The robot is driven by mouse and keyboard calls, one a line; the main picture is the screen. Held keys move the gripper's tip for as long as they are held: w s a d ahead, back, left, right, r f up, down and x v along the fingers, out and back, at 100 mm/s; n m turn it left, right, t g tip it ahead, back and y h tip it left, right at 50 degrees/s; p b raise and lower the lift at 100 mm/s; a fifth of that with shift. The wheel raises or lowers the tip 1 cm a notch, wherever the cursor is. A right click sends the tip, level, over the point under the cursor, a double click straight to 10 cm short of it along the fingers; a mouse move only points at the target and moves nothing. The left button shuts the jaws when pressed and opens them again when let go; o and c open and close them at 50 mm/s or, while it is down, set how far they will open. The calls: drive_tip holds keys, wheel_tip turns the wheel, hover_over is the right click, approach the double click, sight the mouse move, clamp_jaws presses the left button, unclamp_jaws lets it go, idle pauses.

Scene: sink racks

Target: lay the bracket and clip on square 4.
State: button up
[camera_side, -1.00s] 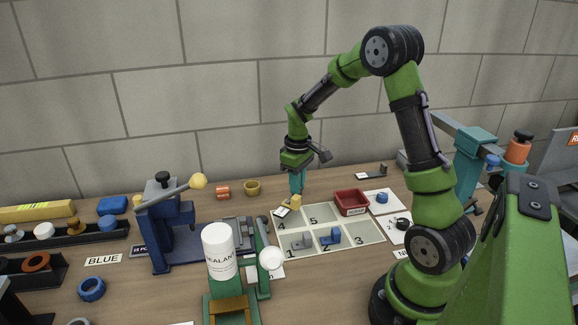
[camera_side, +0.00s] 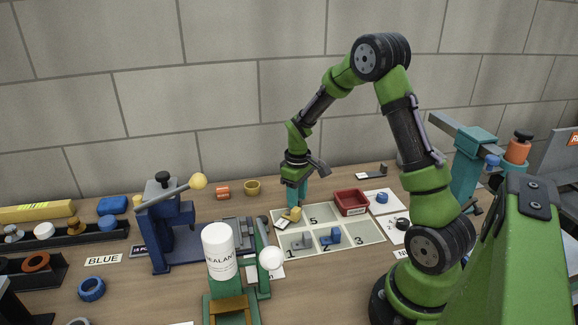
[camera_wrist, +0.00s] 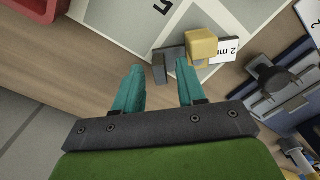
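The bracket (camera_wrist: 159,69) is a dark grey angled piece with a yellow clip (camera_wrist: 203,46) on it, seen in the wrist view. In the side view the yellow clip (camera_side: 295,214) shows at the back-left square of the board, left of square 5. The digit of that square is hidden. The pair appears to rest on the board. My gripper (camera_wrist: 159,68) is open, its teal fingertips apart on either side of the bracket's upright end, with gaps visible. In the side view my gripper (camera_side: 297,205) is just above and behind the clip.
The numbered board (camera_side: 345,245) holds a grey part (camera_side: 301,241) in square 1 and a blue part (camera_side: 331,236) in square 2. Squares 3 and 5 are bare. A red bin (camera_side: 351,202) stands behind right.

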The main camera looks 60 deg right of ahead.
drive_tip(key=shift+r, duration=0.1)
wheel_tip(320, 180, up, 12)
drive_tip(key=s+a+r+m+t+y, duration=0.1)
drive_tip(key=s+a+r+m+t, duration=0.1)
drive_tip(key=s+a, duration=0.4)
drive_tip(key=s+a+r+m+t+y, duration=0.1)
drive_tip(key=s+a+r+t, duration=0.4)
drive_tip(key=a, duration=0.9)
wheel_tip(320, 180, up, 3)
drive_tip(key=shift+s+a+f+m, duration=0.25)
drive_tip(key=shift+s+m, duration=0.25)
drive_tip(key=shift+s, duration=0.65)
drive_tip(key=shift+r, duration=0.1)
